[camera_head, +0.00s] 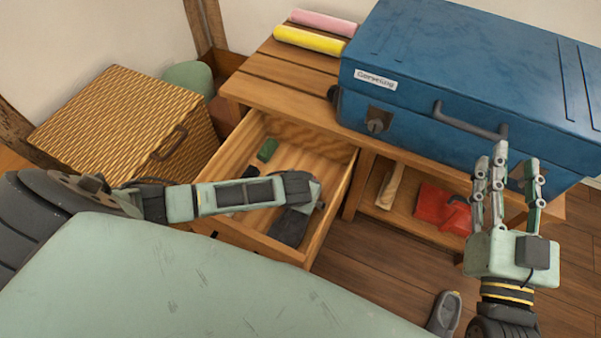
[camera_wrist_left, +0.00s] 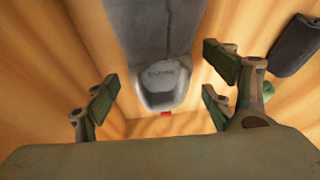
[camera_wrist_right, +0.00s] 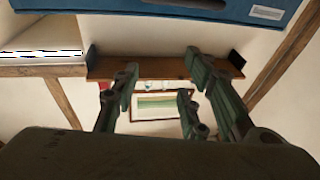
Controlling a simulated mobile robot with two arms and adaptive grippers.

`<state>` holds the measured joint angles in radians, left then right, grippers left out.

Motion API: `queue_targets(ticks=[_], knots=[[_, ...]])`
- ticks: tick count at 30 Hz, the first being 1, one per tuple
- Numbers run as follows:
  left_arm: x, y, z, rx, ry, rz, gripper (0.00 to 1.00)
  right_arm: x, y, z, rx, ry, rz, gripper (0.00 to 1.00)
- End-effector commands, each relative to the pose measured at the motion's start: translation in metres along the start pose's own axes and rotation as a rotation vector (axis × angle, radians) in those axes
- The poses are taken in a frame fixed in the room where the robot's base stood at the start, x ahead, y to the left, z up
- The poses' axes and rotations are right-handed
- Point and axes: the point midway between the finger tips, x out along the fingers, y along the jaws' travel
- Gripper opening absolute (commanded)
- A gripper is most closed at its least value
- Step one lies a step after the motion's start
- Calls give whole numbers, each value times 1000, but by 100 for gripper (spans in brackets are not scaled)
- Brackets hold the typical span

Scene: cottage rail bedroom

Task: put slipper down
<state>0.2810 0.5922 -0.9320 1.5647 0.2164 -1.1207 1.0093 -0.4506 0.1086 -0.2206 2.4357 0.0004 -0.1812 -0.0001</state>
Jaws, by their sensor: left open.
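A grey slipper (camera_head: 290,226) lies in the open wooden drawer (camera_head: 279,246), near its front. It also shows in the left wrist view (camera_wrist_left: 160,35), with its near end between my fingers. My left gripper (camera_wrist_left: 160,86) is open over the slipper, with a gap visible on both sides. In the head view my left arm hides most of that gripper and part of the slipper. A second grey slipper (camera_head: 443,313) is on the floor at the bottom right. My right gripper (camera_head: 507,180) is open and empty, raised in front of the blue case.
The drawer also holds a green block (camera_head: 267,149) and a dark item (camera_wrist_left: 296,45). A blue case (camera_head: 470,60) and two rolls, pink (camera_head: 323,22) and yellow (camera_head: 309,40), are on the bench (camera_head: 287,76). A red item (camera_head: 440,208) sits on the shelf. A wicker box (camera_head: 110,125) stands left.

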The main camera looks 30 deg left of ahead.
Motion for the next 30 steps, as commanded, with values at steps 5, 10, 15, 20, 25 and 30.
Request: queue_targets(ticks=[5,10,15,20,25,30], knots=[[-21,0,-1,-1,0,0,76,-7,5,38,-5,-211,11,40],[-39,0,0,0,0,1,76,-25,11,76,-8,-412,24,40],[-57,0,-1,-1,1,0,76,-50,16,109,-9,-611,35,40],[-74,0,-1,0,0,0,76,-80,21,134,-8,-793,48,40],[-88,0,-1,-1,0,0,76,-112,24,153,-6,-954,58,40],[-97,0,0,-1,0,0,76,-134,26,162,-4,-1055,64,40]])
